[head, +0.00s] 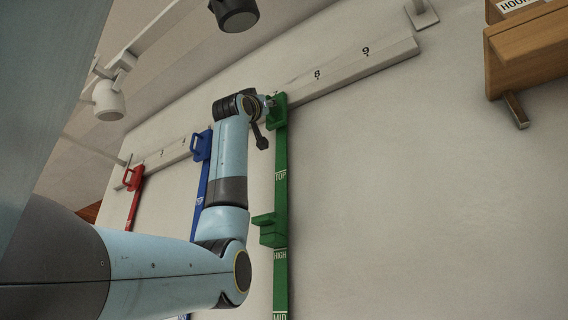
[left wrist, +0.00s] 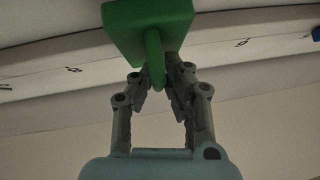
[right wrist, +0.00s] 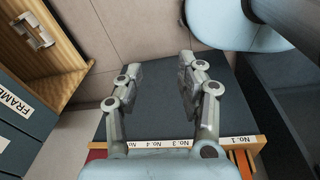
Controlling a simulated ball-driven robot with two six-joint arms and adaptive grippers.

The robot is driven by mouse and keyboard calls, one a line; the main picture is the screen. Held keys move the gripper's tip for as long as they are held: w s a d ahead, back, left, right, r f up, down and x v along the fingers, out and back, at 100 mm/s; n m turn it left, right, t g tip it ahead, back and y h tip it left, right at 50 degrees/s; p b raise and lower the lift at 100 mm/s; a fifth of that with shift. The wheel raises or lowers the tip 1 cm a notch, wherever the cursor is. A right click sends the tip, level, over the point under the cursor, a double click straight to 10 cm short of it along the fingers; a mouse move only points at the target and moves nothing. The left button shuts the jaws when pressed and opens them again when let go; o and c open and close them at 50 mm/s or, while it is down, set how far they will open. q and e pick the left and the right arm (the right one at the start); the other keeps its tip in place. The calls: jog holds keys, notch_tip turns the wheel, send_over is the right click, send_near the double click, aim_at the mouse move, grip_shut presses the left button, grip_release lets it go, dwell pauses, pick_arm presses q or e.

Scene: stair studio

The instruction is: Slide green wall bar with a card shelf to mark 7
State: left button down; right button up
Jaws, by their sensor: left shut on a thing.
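The green wall bar (head: 281,185) hangs upright against the wall from the pale marked rail (head: 340,72). Its green card shelf (head: 268,228) juts out to the left, between the TOP and HIGH labels. The bar's top block sits on the rail, left of mark 8; mark 7 cannot be made out. My left gripper (head: 268,103) is at that top block, partly hidden by my arm. In the left wrist view, my left gripper (left wrist: 158,85) is shut on the green handle loop (left wrist: 155,58) below the block (left wrist: 148,22). My right gripper (right wrist: 160,75) is open and empty.
A blue bar (head: 202,150) and a red bar (head: 133,190) hang further left on the rail. Wall right of the green bar is clear up to a wooden box (head: 525,50). Below my right gripper is a dark panel (right wrist: 160,105) with numbered labels.

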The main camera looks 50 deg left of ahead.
pick_arm(q)
jog(key=shift+s+a, duration=0.1)
jog(key=shift+a, duration=0.55)
jog(key=c, duration=1.8)
grip_release()
jog(key=o, duration=0.4)
jog(key=v, duration=1.2)
jog(key=shift+s+f, duration=0.1)
pick_arm(e)
jog(key=shift+w, duration=0.3)
jog(key=shift+a, duration=0.1)
